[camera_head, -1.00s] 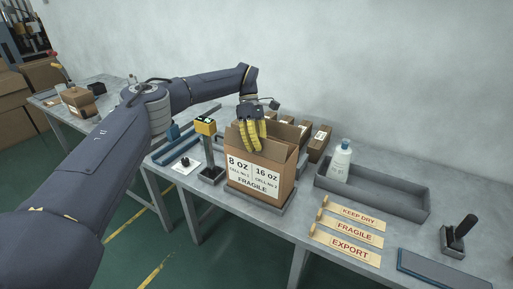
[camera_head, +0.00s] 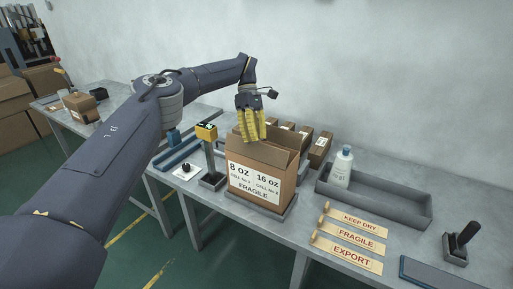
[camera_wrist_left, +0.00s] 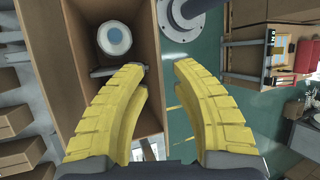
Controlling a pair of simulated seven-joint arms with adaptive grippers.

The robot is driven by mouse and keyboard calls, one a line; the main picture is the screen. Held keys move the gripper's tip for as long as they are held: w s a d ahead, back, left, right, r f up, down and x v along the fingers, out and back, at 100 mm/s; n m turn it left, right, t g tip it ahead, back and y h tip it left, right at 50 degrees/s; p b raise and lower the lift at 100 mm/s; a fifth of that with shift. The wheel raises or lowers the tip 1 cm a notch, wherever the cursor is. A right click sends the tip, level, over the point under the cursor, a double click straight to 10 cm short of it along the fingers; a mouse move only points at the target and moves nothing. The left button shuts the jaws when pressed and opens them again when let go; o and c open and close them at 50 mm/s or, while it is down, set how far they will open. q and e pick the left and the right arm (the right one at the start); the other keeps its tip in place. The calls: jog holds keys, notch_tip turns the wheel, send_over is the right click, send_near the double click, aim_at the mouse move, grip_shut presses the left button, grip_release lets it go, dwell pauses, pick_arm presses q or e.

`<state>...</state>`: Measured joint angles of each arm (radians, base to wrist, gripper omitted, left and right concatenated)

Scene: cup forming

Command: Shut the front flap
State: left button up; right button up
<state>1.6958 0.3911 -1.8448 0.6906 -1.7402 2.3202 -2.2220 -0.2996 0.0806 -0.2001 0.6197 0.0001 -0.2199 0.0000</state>
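The open brown carton (camera_head: 262,195), with a printed 8 oz, 16 oz and FRAGILE label on its front, stands on a grey base on the table. Its top is open and its upper edges stand up; I cannot tell which edge is the front flap. My left gripper (camera_head: 254,138) points down over the carton's opening, its yellow fingers apart. In the left wrist view the fingers (camera_wrist_left: 162,66) have a gap between them, with a carton wall (camera_wrist_left: 148,30) below. A round white-topped item (camera_wrist_left: 114,38) shows inside the carton. My right gripper is not in view.
A yellow-headed post (camera_head: 207,133) stands close left of the carton. A grey tray (camera_head: 385,203) with a white bottle (camera_head: 341,166) is at right. Small boxes (camera_head: 319,149) stand behind. Wooden label plates (camera_head: 350,236) lie at front right.

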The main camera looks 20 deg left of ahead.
pick_arm(q)
jog(key=shift+v, duration=1.05)
